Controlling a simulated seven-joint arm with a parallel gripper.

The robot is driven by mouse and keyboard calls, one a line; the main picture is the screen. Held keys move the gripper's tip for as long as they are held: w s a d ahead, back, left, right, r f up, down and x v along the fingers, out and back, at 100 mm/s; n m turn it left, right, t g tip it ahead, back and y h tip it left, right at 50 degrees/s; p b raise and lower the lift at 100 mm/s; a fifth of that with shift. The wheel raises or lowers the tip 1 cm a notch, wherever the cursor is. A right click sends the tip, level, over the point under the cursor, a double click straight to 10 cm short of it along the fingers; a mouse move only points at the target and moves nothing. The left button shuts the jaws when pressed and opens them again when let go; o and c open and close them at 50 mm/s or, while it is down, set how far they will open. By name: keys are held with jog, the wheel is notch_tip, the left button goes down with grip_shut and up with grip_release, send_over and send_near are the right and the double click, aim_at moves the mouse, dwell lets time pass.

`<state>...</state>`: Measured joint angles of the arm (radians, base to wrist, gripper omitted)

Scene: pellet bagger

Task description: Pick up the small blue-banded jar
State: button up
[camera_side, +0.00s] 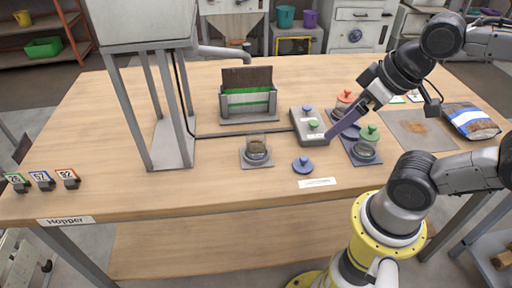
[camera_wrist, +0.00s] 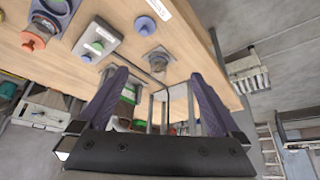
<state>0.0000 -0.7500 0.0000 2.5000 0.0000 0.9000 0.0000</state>
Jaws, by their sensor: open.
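The small clear jar (camera_side: 257,152) with a bluish band stands upright and lidless on a grey square plate (camera_side: 246,163) near the table's middle. It also shows small in the wrist view (camera_wrist: 158,62), between and beyond my fingertips. My gripper (camera_side: 331,136), with purple fingers, is to the right of the jar in the side view, near the grey button box. In the wrist view my gripper (camera_wrist: 158,76) is open and empty, its fingers wide apart. A loose blue lid (camera_side: 303,165) lies on the table to the right of the jar.
A grey box (camera_side: 310,136) with blue and green buttons stands between jar and gripper. A green-lidded jar (camera_side: 366,152) and an orange-lidded jar (camera_side: 344,105) stand right. A grey rack (camera_side: 249,116) is behind. The hopper frame (camera_side: 187,133) rises left. The table front is mostly clear.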

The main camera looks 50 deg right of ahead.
jog(key=w+r+n, duration=0.4)
jog(key=n, duration=0.4)
jog(key=n+g, duration=0.6)
jog(key=n, duration=0.4)
send_over(256, 141)
jog(key=s+a, duration=0.1)
jog(key=a, duration=0.1)
notch_tip(256, 141, down, 8)
jog(key=f, duration=1.4)
jog(key=shift+s+f, duration=0.25)
jog(key=shift+r, duration=0.1)
grip_shut()
